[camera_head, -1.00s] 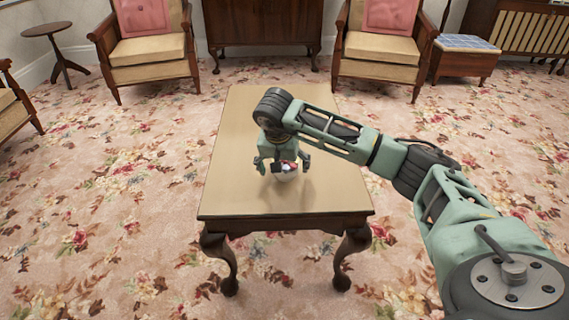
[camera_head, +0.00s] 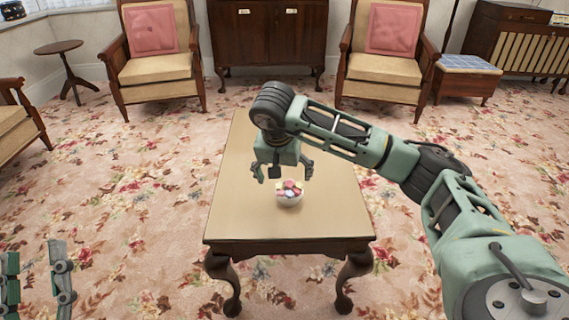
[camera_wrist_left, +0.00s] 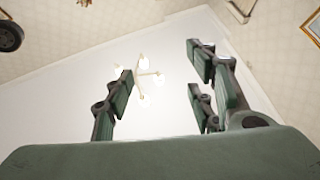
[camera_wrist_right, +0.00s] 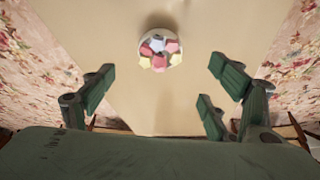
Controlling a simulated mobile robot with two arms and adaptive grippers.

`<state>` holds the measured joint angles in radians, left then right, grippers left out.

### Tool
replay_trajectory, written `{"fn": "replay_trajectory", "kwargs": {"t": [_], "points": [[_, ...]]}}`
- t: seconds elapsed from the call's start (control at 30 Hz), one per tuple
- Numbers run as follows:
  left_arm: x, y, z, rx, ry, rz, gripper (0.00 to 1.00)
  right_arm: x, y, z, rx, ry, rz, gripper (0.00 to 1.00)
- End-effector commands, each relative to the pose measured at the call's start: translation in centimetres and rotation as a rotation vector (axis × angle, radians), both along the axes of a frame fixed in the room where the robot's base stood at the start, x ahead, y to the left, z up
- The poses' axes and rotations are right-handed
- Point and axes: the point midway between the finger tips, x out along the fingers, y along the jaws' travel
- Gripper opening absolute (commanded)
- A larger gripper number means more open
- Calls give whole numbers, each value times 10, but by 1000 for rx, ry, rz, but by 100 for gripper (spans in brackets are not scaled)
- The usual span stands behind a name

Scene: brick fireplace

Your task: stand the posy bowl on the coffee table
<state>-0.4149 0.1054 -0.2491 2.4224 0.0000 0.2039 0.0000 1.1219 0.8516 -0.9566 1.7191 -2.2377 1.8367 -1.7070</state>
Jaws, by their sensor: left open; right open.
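The posy bowl (camera_head: 289,194) is a small white bowl filled with pink, red and pale flowers. It stands upright on the coffee table (camera_head: 245,220), near the middle of the top. My right gripper (camera_head: 284,172) is open and empty, just above and behind the bowl, apart from it. In the right wrist view the bowl (camera_wrist_right: 160,49) sits beyond the open fingers (camera_wrist_right: 165,90). My left gripper (camera_head: 38,275) is at the lower left edge of the head view, away from the table. In the left wrist view its fingers (camera_wrist_left: 160,85) are open and empty, pointing toward the ceiling.
Two armchairs (camera_head: 160,75) (camera_head: 388,75) and a dark cabinet (camera_head: 268,45) stand behind the table. A small round side table (camera_head: 60,47) is at the back left, and a blue-topped stool (camera_head: 467,64) at the right. The tabletop around the bowl is clear.

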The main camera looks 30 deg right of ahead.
Motion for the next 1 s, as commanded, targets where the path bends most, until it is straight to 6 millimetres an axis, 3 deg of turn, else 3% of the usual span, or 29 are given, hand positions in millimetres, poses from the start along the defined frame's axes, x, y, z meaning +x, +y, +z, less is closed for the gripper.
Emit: {"fn": "replay_trajectory", "kwargs": {"t": [0.2,0.57,0.67,0.77,0.87,0.93,1.0], "points": [[11,-1,-16,28,98,5,51,-4,4,14,0,0,-1,80],[13,-1,-19,32,109,5,51,-4,6,13,3,1,1,80],[13,-1,-19,32,109,5,51,-5,26,2,62,1,21,80],[13,-1,-19,32,109,5,51,-13,83,-23,240,12,58,80],[13,-1,-19,32,109,5,51,-40,180,-47,564,58,72,80],[13,-1,-19,32,109,5,51,-74,260,-45,871,136,32,80],[13,-1,-19,31,110,5,51,-113,333,-17,1218,263,-69,80]]}}
